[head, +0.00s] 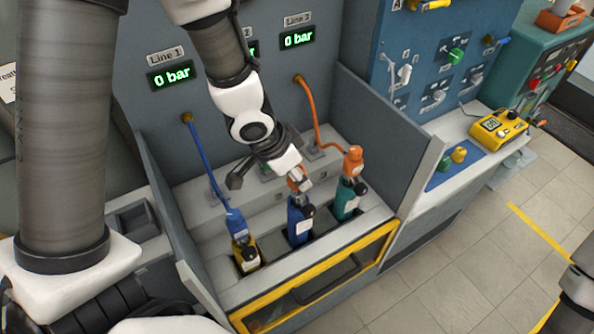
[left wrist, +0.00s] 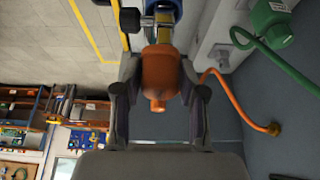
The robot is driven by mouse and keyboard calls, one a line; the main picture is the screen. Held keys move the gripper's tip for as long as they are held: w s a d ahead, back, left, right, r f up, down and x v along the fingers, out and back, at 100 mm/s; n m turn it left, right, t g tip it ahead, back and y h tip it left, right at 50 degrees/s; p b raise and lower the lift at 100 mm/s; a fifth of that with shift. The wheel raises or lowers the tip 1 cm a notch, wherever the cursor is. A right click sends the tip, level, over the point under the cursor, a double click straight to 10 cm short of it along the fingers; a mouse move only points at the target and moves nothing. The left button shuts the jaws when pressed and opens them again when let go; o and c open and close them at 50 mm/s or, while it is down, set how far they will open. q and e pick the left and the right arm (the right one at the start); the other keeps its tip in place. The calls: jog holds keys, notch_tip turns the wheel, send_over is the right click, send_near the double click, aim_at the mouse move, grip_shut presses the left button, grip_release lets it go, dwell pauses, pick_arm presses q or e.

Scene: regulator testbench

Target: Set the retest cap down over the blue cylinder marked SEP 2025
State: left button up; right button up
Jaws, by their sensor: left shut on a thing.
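My left gripper (head: 298,181) is shut on an orange cap, which shows between its fingers in the left wrist view (left wrist: 160,78). The blue cylinder (head: 300,226) stands in the middle slot of the bench, directly below the cap. Its white label is too small to read. In the left wrist view a blue body (left wrist: 165,8) and metal fittings lie just beyond the cap. I cannot tell whether the cap touches the cylinder or sits over its top.
A yellow cylinder (head: 245,256) with a blue hose connector (head: 236,224) stands left. A teal cylinder (head: 346,200) with an orange hose connector (head: 354,160) stands close right. A green connector (left wrist: 270,18) rests behind. Grey side walls and a yellow-framed front (head: 330,275) bound the bay.

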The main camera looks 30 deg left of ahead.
pick_arm(q)
jog(key=shift+w, duration=0.2)
jog(key=shift+s, duration=0.1)
jog(key=shift+s, duration=0.1)
jog(key=shift+w+r+p, duration=0.1)
jog(key=shift+w+p, duration=0.15)
jog(key=shift+p, duration=0.1)
jog(key=shift+w, duration=0.15)
jog(key=shift+f+b, duration=1.65)
jog(key=shift+f, duration=0.3)
dwell(0.4)
